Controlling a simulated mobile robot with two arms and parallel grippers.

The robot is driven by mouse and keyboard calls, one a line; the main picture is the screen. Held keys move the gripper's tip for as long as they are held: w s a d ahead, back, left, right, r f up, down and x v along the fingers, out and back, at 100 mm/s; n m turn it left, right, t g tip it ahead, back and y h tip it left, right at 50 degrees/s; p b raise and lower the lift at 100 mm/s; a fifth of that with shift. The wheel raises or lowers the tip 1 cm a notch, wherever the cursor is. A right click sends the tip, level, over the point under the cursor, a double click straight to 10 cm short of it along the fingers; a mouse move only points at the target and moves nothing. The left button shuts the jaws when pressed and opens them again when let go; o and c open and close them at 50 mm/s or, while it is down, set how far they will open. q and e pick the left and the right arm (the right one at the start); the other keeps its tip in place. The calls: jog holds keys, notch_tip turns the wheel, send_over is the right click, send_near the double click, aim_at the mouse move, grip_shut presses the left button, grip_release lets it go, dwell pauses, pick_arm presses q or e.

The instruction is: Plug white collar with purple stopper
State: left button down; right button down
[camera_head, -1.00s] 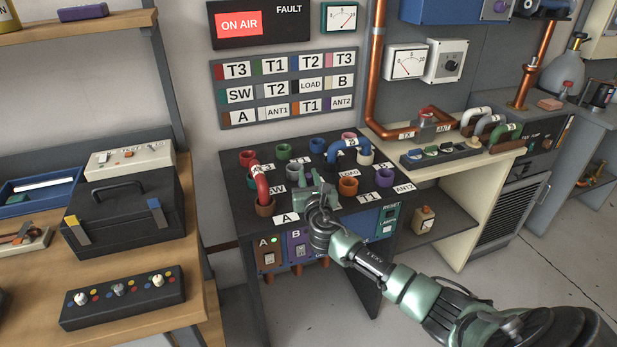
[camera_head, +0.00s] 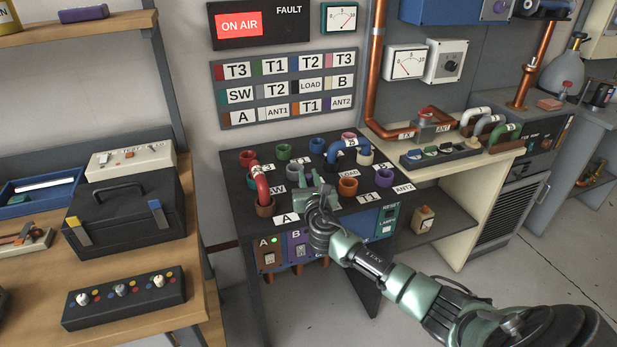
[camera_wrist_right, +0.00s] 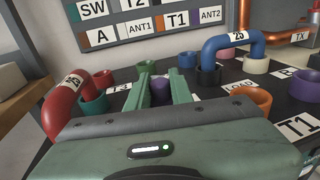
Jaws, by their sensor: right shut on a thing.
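My right gripper (camera_head: 318,194) is over the dark patch table, among the coloured collars. In the right wrist view its two green fingers (camera_wrist_right: 162,90) are closed on a purple stopper (camera_wrist_right: 161,91), which stands between them. A pale grey-white collar (camera_head: 294,168) shows just behind the gripper in the head view. The fingers and gripper body hide the stopper's lower end, so I cannot tell whether it sits in a collar. A cream collar (camera_head: 365,157) holds one end of a blue link. My left gripper is not in view.
A red link (camera_head: 261,182) arches close to the left of my gripper, and a blue link (camera_head: 346,147) stands behind to the right. An orange collar (camera_head: 348,187) and a purple collar (camera_head: 385,178) stand to the right. Labels lie flat on the table (camera_head: 245,213).

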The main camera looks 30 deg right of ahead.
jog(key=shift+f+b, duration=1.2)
jog(key=shift+f, duration=0.25)
jog(key=c, duration=1.2)
grip_release()
jog(key=shift+r, duration=0.1)
jog(key=shift+o, duration=0.2)
jog(key=v, duration=0.7)
jog(key=shift+s+a, duration=0.15)
jog(key=shift+s, duration=0.25)
